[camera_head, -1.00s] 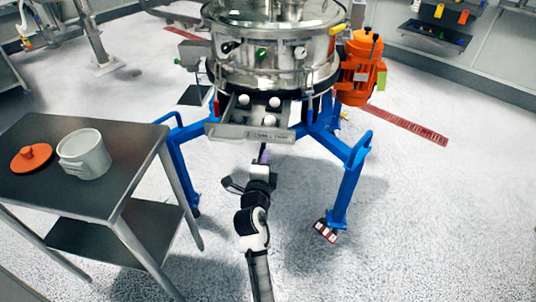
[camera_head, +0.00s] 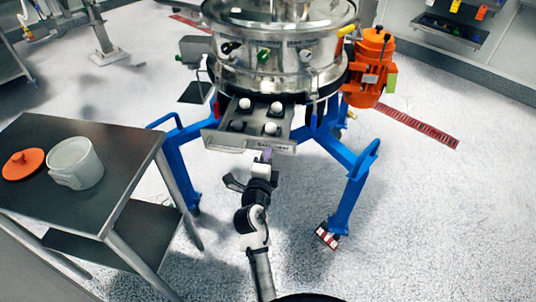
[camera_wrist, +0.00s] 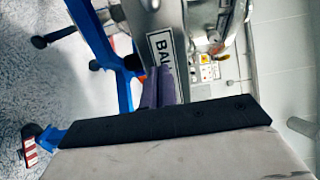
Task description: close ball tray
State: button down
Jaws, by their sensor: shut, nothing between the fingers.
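The ball tray (camera_head: 222,139) is a grey metal drawer that sticks out of the front of the round steel sifter (camera_head: 270,62). Several white balls and dark patches show inside it. Its front panel faces my arm, and the label starting "BAL" (camera_wrist: 162,50) shows in the wrist view. My gripper (camera_head: 266,155) is at the lower edge of the tray's front panel, right of its middle. Its purple fingers (camera_wrist: 159,88) are shut and empty, close to the label. I cannot tell whether they touch the panel.
Blue legs (camera_head: 350,190) stand either side of the tray. An orange motor (camera_head: 368,68) is at the sifter's right. The floor between is clear.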

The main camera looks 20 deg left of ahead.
aim_at(280, 110)
jog(key=b+x, duration=1.3)
jog(key=x, duration=0.9)
jog(key=shift+f, duration=0.15)
jog(key=shift+w+a, duration=0.1)
jog(key=shift+w, duration=0.3)
jog(key=shift+r, duration=0.5)
